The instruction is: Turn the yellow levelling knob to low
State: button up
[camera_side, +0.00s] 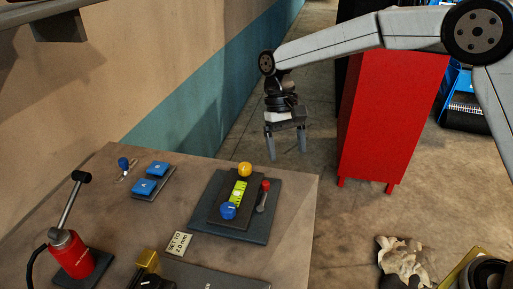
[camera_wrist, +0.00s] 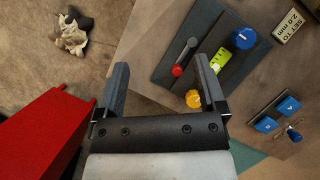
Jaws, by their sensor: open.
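The yellow levelling knob (camera_side: 245,169) sits at the far end of a dark plate (camera_side: 262,229) on the table. A green level strip (camera_side: 238,192) and a blue knob (camera_side: 228,210) lie in line with it. My gripper (camera_side: 287,143) is open and empty, above and beyond the table's far right corner. In the wrist view the yellow knob (camera_wrist: 193,99) shows just beside the right finger, and the gap between the fingers (camera_wrist: 163,75) holds nothing. I cannot read the knob's setting.
A red-tipped lever (camera_side: 264,195) stands beside the strip. Blue buttons (camera_side: 144,187), a "SET TO 2.0 mm" card (camera_side: 180,243) and a red base with a black-ended lever (camera_side: 70,251) are on the table (camera_side: 290,254). A red cabinet (camera_side: 392,115) stands right of my gripper.

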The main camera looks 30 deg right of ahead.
dwell(0.4)
jog(key=m+t, duration=0.5)
jog(key=m, duration=0.5)
send_over(245, 165)
jog(key=shift+h, duration=0.4)
notch_tip(245, 165, down, 5)
jog(key=shift+w+f, duration=0.1)
jog(key=shift+f, duration=0.1)
jog(key=shift+f, duration=3.8)
grip_shut()
